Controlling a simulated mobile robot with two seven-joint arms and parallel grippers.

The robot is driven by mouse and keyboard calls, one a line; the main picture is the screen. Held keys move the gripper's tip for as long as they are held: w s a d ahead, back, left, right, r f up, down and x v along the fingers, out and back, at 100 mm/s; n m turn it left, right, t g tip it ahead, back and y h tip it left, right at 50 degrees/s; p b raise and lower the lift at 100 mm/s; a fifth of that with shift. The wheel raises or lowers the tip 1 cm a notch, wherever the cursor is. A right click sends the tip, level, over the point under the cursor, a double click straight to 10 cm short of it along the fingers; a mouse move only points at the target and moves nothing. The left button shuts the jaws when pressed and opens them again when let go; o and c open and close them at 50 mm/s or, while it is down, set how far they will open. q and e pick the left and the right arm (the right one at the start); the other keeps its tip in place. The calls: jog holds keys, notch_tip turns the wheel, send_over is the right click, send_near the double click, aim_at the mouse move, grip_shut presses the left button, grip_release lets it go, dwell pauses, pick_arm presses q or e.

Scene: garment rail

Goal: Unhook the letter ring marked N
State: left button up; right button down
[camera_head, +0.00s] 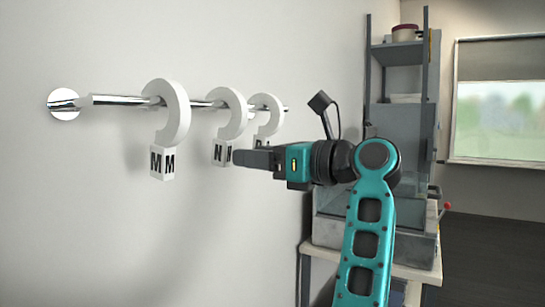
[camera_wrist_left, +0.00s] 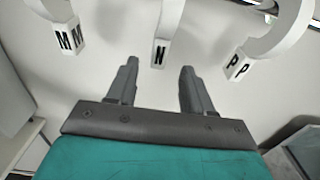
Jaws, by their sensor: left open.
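The white hook-shaped letter ring marked N (camera_head: 237,112) hangs on the chrome rail as the middle of three rings. Its lettered block hangs below, and part of the block is close to my gripper in the head view. In the left wrist view the N block (camera_wrist_left: 160,52) lies sideways between the two fingertips, apart from both. My left gripper (camera_head: 242,157) is open and empty, with its fingers pointing at the N block; it also shows in the left wrist view (camera_wrist_left: 158,68). I cannot tell whether the block is within finger depth. My right gripper is not in view.
The ring marked M (camera_head: 174,110) hangs left of N, and the ring marked P (camera_wrist_left: 238,66) hangs to the right. The chrome rail (camera_head: 120,100) runs along the white wall. A shelf with a bench (camera_head: 400,265) stands at the right.

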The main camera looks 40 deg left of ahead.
aim_at(230, 151)
pick_arm(q)
jog(key=a, duration=0.3)
jog(key=shift+s+a, duration=0.2)
jog(key=shift+a, duration=0.05)
jog(key=shift+s+a, duration=0.15)
jog(key=shift+a, duration=1.2)
jog(key=shift+s+a, duration=0.15)
jog(key=shift+a, duration=1.15)
grip_shut()
jog(key=shift+r, duration=0.2)
jog(key=shift+r+p, duration=0.95)
jog(key=shift+r, duration=0.4)
jog(key=shift+d, duration=0.15)
jog(key=shift+w+d+b, duration=0.2)
jog(key=shift+d, duration=1.5)
jog(key=shift+w+d+b, duration=0.2)
jog(key=shift+d, duration=1.5)
